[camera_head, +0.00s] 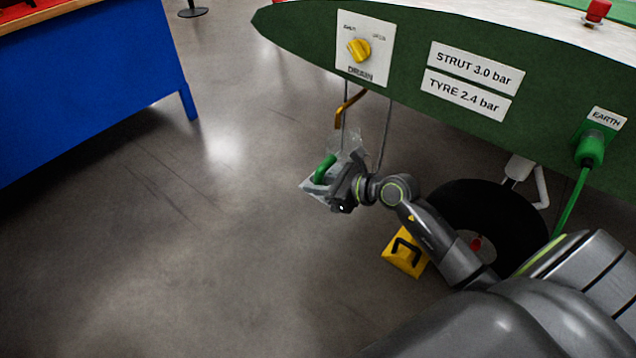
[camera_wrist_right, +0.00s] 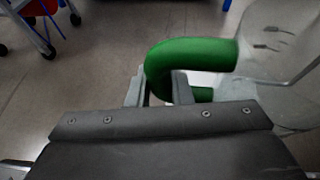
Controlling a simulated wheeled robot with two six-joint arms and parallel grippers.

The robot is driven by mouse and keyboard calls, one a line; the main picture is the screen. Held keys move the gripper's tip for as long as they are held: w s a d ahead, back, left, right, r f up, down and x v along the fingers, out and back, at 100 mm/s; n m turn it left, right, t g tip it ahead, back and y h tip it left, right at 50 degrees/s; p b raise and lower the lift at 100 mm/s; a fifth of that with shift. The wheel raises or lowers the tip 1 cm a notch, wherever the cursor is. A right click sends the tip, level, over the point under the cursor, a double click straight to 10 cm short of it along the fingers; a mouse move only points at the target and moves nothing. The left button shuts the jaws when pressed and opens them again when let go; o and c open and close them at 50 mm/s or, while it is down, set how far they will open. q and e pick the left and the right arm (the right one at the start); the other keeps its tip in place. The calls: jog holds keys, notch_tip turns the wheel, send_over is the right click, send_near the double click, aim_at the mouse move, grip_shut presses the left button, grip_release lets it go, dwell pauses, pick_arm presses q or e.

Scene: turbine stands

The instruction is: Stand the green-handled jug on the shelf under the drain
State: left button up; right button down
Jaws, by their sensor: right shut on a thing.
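The clear jug (camera_head: 348,146) has a green handle (camera_head: 324,168) and hangs around the small pale shelf (camera_head: 312,188) below the drain in the head view. My right gripper (camera_head: 340,190) is shut on the handle. In the right wrist view, its fingers (camera_wrist_right: 158,88) are at the green handle (camera_wrist_right: 195,50), and the clear jug body (camera_wrist_right: 280,45) is at the right. The drain's brass pipe (camera_head: 346,104) comes down above the jug. I cannot tell whether the jug's base touches the shelf. My left gripper is not in view.
Thin rods beside the jug run up to the green panel (camera_head: 400,95), which carries a yellow drain knob (camera_head: 359,50). A yellow chock-like block (camera_head: 405,252) and a black tyre (camera_head: 460,210) are below. A blue bench (camera_head: 90,90) stands left; floor between is clear.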

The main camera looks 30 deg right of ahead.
jog(key=c, duration=1.8)
grip_release()
jog(key=shift+s+d+f, duration=0.15)
jog(key=shift+f, duration=0.35)
jog(key=o, duration=0.5)
jog(key=shift+d+f, duration=0.1)
jog(key=shift+o, duration=0.3)
jog(key=shift+r, duration=0.2)
jog(key=shift+o, duration=0.9)
jog(key=shift+w, duration=0.2)
jog(key=shift+p+v, duration=0.8)
jog(key=shift+v, duration=0.7)
jog(key=shift+p+v, duration=0.7)
jog(key=shift+v, duration=1.3)
jog(key=shift+r, duration=0.1)
